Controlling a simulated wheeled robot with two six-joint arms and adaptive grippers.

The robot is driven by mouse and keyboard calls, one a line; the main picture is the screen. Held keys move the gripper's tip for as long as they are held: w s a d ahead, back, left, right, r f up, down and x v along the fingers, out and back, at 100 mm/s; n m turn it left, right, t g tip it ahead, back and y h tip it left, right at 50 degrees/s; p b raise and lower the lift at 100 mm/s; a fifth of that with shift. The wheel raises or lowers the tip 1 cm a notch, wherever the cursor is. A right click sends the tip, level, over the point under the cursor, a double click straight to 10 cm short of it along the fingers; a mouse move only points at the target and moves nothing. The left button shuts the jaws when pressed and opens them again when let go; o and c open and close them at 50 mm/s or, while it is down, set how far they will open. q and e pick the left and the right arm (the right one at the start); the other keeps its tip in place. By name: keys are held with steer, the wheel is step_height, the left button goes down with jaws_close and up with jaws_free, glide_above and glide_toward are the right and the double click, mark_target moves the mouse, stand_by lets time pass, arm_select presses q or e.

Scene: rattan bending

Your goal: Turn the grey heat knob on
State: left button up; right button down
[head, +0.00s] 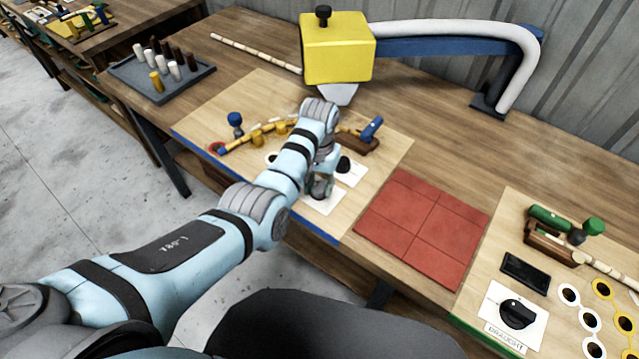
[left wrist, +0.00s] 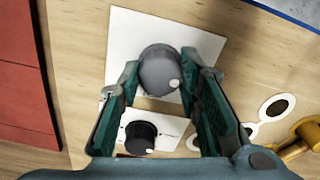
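The grey heat knob (left wrist: 159,70) is round with a small white dot at its lower right edge. It sits on a white square plate (left wrist: 203,43) in the left wrist view. My left gripper (left wrist: 160,66) points down at it, with one green-padded finger on each side of the knob. The fingers are apart; I cannot tell whether their tips touch the knob. In the head view my left gripper (head: 321,188) is low over the white plate (head: 326,207), and the arm hides most of the knob. My right gripper is not in view.
A black knob (left wrist: 141,136) is close beside the gripper. A red tiled mat (head: 424,230) lies to the right. A yellow box lamp (head: 337,48) on a curved arm stands behind. A draught knob (head: 517,314) is at the lower right.

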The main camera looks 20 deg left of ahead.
arm_select(q)
steer(key=c, duration=0.4)
steer(key=shift+o, duration=0.2)
